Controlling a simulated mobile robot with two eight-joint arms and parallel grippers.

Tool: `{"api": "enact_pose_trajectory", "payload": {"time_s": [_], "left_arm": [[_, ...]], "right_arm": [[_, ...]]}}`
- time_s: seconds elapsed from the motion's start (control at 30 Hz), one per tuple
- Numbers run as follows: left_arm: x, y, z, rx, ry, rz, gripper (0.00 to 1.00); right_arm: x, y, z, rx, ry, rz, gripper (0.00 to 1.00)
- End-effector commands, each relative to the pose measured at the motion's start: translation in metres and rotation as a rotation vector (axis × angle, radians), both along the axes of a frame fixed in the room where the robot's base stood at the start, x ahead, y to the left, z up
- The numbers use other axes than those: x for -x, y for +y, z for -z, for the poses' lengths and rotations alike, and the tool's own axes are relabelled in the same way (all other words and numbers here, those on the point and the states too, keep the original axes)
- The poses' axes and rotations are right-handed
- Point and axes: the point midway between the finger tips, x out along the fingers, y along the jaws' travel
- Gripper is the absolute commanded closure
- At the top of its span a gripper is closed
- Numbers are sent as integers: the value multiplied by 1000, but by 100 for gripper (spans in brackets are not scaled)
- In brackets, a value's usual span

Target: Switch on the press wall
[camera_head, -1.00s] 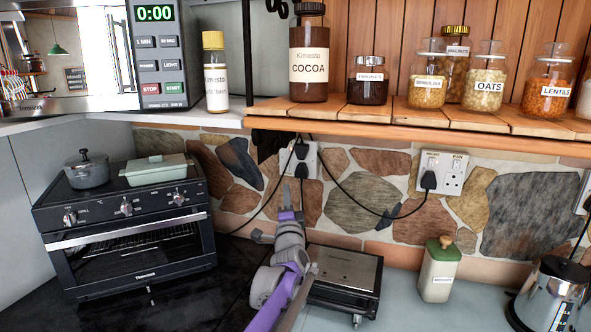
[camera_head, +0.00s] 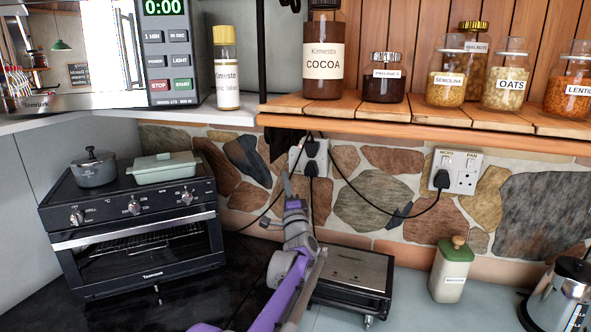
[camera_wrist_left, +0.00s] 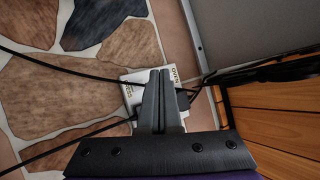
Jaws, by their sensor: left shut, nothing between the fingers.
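The double wall socket (camera_head: 296,153) is a white plate on the stone wall behind the press, with black plugs in it. In the left wrist view the plate (camera_wrist_left: 132,96) reads OVEN on one side, and the other label is partly legible. My left gripper (camera_head: 287,181) is shut and empty, pointing up just below the plate's left part. In the wrist view its closed fingertips (camera_wrist_left: 160,73) overlap the plate and hide its middle, including the switches; contact cannot be told. The press (camera_head: 352,268) is a low black and steel appliance on the counter. My right gripper is not in view.
A toaster oven (camera_head: 135,225) with pots stands left. Cables hang across the wall near my gripper. Another socket (camera_head: 467,162) labelled MICRO and PAN is to the right. A wooden shelf (camera_head: 400,119) with jars overhangs the wall. A green-white canister (camera_head: 451,272) and kettle (camera_head: 561,293) stand right.

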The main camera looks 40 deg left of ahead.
Motion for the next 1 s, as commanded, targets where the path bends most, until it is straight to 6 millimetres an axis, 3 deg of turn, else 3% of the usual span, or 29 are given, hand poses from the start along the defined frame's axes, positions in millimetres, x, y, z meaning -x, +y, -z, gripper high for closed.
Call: {"api": "enact_pose_trajectory", "payload": {"time_s": [0.2, 0.5, 1.0], "left_arm": [[-31, 9, 1, 0, -2, 1, 100], [-62, 19, 6, 0, -2, 1, 100], [-69, 22, 9, 0, 0, 1, 100]], "right_arm": [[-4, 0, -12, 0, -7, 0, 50], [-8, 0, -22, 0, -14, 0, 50], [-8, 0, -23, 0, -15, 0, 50]]}}
